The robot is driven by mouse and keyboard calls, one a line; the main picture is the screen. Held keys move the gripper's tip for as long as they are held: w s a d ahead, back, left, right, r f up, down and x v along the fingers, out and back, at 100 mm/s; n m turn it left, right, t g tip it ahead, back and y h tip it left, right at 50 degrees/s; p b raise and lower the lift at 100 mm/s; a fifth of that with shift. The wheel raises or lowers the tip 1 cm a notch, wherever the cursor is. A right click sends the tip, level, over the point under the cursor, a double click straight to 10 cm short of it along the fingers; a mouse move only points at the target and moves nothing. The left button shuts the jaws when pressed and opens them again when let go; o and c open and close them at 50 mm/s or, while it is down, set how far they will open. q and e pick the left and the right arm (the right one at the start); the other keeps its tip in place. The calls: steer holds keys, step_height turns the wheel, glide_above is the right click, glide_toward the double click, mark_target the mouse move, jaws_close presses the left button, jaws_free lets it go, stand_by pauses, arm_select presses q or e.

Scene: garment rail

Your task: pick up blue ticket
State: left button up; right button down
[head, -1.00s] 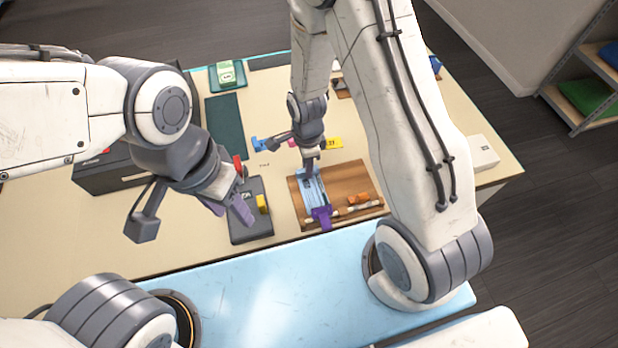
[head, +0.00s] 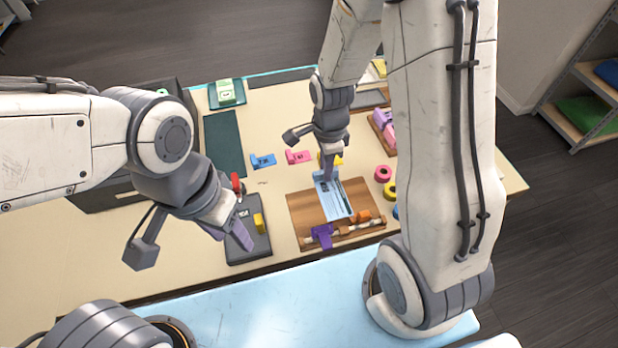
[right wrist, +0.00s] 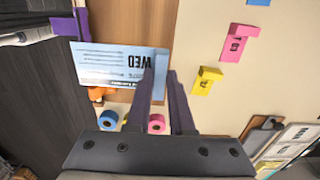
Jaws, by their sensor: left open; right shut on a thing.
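The blue ticket (head: 338,204) is a pale blue card over the wooden tray (head: 300,212). In the right wrist view the ticket (right wrist: 115,65) shows upside-down "WED" print. My right gripper (head: 328,178) is shut on the ticket's far edge; its fingers (right wrist: 165,80) meet the card's right end in the wrist view. The card looks tilted and partly raised; whether it clears the tray fully I cannot tell. My left gripper (head: 240,232) is open and empty above a dark grey tray (head: 245,256) at the left.
A purple clip (head: 322,236) and an orange piece (head: 363,216) lie by the tray's near edge. Tape rolls (head: 382,173) lie to the right. A yellow block (head: 258,222) is on the dark tray.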

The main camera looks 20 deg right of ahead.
steer(key=s+d+r+p, duration=0.2)
steer(key=d+r+p, duration=0.1)
steer(key=d+r, duration=0.4)
steer(key=shift+r+p, duration=0.3)
steer(key=shift+r, duration=0.95)
